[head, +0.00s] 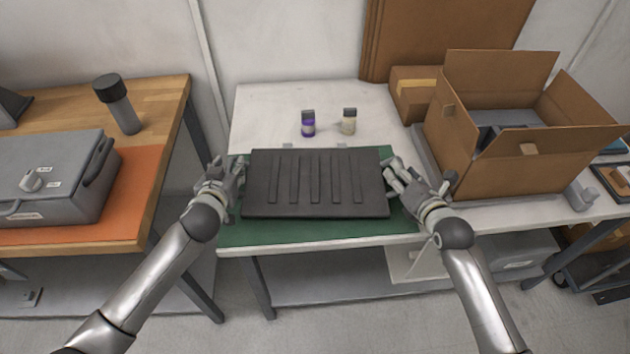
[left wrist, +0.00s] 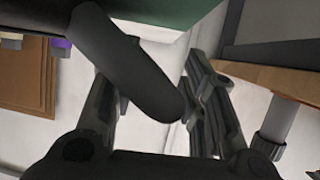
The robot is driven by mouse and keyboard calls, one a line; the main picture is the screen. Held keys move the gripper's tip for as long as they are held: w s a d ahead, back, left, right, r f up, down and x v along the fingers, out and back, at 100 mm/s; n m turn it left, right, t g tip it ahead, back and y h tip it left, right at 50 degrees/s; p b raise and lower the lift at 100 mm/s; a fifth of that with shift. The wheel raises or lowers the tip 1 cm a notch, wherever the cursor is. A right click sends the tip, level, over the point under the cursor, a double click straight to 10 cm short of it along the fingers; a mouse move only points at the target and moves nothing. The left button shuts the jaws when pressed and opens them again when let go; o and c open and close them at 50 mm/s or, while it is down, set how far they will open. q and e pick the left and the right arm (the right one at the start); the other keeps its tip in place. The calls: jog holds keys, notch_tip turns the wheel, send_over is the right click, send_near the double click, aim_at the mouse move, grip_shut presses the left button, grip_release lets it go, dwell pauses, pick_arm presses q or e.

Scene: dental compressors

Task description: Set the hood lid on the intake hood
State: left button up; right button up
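A dark, flat, ribbed panel, which looks like the hood lid (head: 315,208), lies level over the green mat on the middle table in the head view. I cannot tell if it rests on something or is held up. No separate intake hood is clearly visible. My left gripper (head: 238,178) is at the panel's left edge. In the left wrist view, its fingers (left wrist: 155,105) are spread, with a dark rounded bar (left wrist: 125,65) across the gap. My right gripper (head: 392,178) is at the panel's right edge; its grip is hidden.
The green mat (head: 300,233) shows around the panel. Two small bottles, one purple (head: 308,124) and one pale (head: 348,122), stand behind it. An open carton (head: 475,150) is at right. A grey case (head: 60,185) and a black-capped cylinder (head: 118,105) stand on the left table.

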pick_arm(q)
jog(key=shift+w, duration=0.1)
grip_shut()
pick_arm(e)
grip_shut()
jog(key=shift+r, duration=0.1)
